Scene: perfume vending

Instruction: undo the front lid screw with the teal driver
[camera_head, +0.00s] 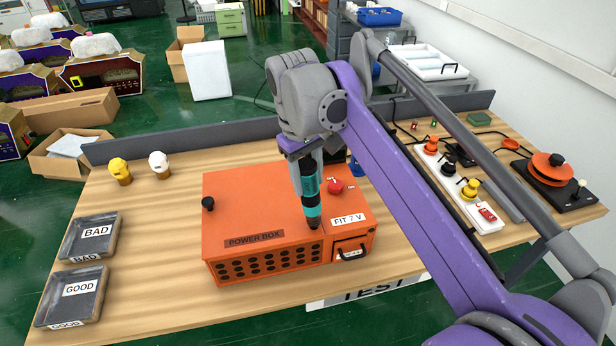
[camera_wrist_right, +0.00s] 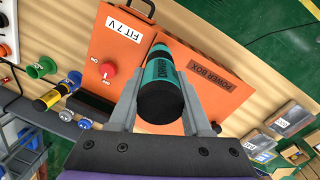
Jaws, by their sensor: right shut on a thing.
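The orange power box (camera_head: 232,208) stands in the middle of the wooden table. My right gripper (camera_head: 307,170) is shut on the teal driver (camera_head: 311,196), which stands roughly upright with its dark tip down at the box's top near the front edge. I cannot tell whether the tip touches the lid, and the front lid screw is hidden. In the right wrist view the driver (camera_wrist_right: 163,80) sits between both fingers, its black butt end toward the camera. The orange box also shows there (camera_wrist_right: 222,88). My left gripper is not in view.
A red knob (camera_head: 335,186) and a "FIT 7 V" panel (camera_head: 349,221) are right of the driver. A black knob (camera_head: 208,203) stands on the lid's left. BAD (camera_head: 70,238) and GOOD (camera_head: 95,308) trays lie left. Orange and yellow connectors are at right.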

